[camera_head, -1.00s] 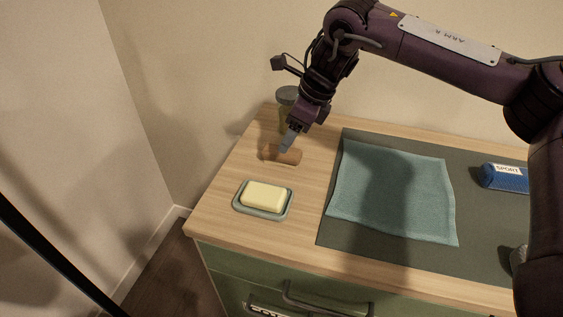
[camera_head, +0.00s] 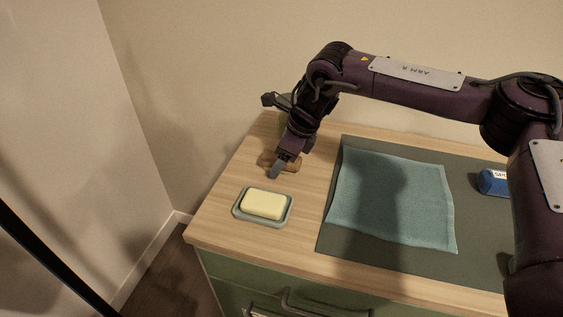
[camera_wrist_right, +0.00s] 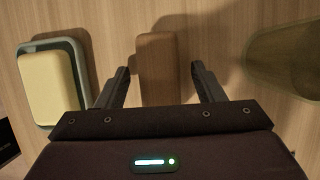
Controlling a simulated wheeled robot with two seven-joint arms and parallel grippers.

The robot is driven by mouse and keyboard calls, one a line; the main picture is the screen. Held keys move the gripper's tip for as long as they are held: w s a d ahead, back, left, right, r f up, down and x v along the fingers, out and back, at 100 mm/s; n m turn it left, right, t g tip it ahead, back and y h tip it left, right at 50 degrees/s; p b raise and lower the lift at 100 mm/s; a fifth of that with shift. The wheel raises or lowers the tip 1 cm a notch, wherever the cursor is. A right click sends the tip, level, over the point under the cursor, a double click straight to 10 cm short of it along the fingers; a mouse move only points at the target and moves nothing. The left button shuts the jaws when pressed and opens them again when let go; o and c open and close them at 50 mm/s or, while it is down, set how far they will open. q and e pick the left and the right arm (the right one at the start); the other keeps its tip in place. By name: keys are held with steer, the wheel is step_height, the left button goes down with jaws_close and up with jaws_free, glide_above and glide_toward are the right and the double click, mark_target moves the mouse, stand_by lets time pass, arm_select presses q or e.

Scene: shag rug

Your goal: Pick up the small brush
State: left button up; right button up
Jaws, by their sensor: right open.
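The small brush (camera_head: 294,164) shows a brown wooden back and lies on the wooden top behind the soap dish. My right gripper (camera_head: 277,172) is over it and partly hides it in the head view. In the right wrist view the brush (camera_wrist_right: 157,68) lies between the two spread fingers of the right gripper (camera_wrist_right: 161,78), with a gap on each side. The right gripper is open and holds nothing. The height of the fingertips above the wood is hard to tell. My left gripper is not in view.
A yellow soap (camera_head: 264,204) sits in a grey-green dish (camera_head: 240,212) in front of the brush. A greenish jar (camera_wrist_right: 283,60) stands close behind my right gripper. A teal cloth (camera_head: 395,195) on a dark mat (camera_head: 335,237) and a blue rolled item (camera_head: 493,184) lie to the right.

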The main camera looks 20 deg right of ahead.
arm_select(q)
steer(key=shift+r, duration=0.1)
arm_select(e)
steer(key=shift+f, duration=0.2)
steer(key=c, duration=1.1)
steer(key=shift+r, duration=0.15)
